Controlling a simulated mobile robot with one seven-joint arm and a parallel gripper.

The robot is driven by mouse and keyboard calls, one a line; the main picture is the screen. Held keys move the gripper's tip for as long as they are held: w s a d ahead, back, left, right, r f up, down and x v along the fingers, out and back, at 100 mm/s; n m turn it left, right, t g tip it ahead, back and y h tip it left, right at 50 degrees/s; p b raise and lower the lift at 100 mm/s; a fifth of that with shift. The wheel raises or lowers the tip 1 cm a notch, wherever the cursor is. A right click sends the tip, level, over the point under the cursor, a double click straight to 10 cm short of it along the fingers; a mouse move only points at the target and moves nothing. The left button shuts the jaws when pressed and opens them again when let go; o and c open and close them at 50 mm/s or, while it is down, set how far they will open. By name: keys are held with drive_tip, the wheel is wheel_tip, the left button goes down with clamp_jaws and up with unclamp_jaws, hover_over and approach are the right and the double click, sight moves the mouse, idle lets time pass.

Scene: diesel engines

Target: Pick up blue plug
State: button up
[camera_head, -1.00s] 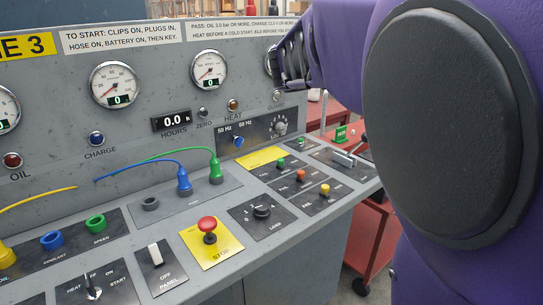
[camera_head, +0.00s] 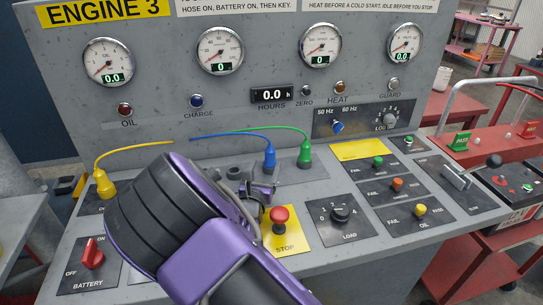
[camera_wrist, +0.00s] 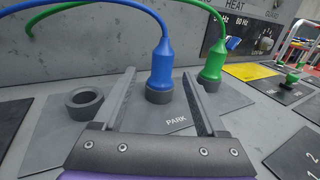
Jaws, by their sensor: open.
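The blue plug (camera_head: 269,158) stands upright in a grey socket on the parking plate, with its blue cable running up and left. In the wrist view the blue plug (camera_wrist: 160,65) is ahead of my gripper (camera_wrist: 158,90), beyond and between its two fingers as seen from the wrist. The fingers are spread apart with nothing between them at the near end. In the head view my gripper (camera_head: 262,190) is just in front of the plug, partly hidden by my wrist. I cannot tell whether a finger touches the plug.
The green plug (camera_wrist: 213,62) stands close to the right of the blue one, near the right finger. An empty grey socket (camera_wrist: 84,102) is at the left. A red stop button (camera_head: 279,216) is close to my gripper. The yellow plug (camera_head: 104,184) stands farther left.

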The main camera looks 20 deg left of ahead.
sight(269, 157)
drive_tip(key=w, duration=0.5)
drive_tip(key=shift+w+a+r, duration=0.15)
drive_tip(key=shift+w+r, duration=0.1)
drive_tip(key=shift+w, duration=0.05)
clamp_jaws()
